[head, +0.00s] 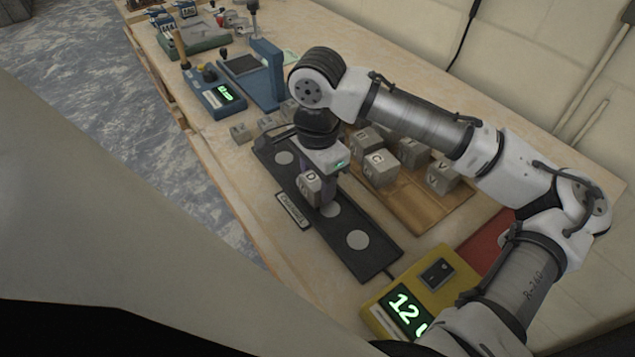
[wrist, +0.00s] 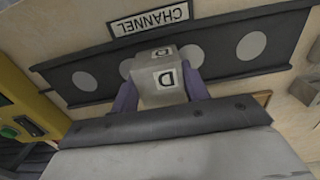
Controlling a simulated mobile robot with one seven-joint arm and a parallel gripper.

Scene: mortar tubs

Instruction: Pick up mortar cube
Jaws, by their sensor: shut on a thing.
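A grey mortar cube marked D (head: 308,188) is between the fingers of my gripper (head: 321,190), which is shut on it. The cube also shows in the wrist view (wrist: 158,80), with the letter D on two faces and a purple finger on each side. Below it lies a dark channel plate (head: 372,262) with a row of pale round spots and a label reading CHANNEL (head: 293,211). I cannot tell whether the cube touches the plate. The gripper hides part of the plate.
Several lettered grey cubes (head: 440,177) stand on a wooden board (head: 421,217) behind the gripper. A yellow device (head: 455,268) with a green 12 display is at the front right. A blue device (head: 208,97) is at the back left. The table's left edge is open to the floor.

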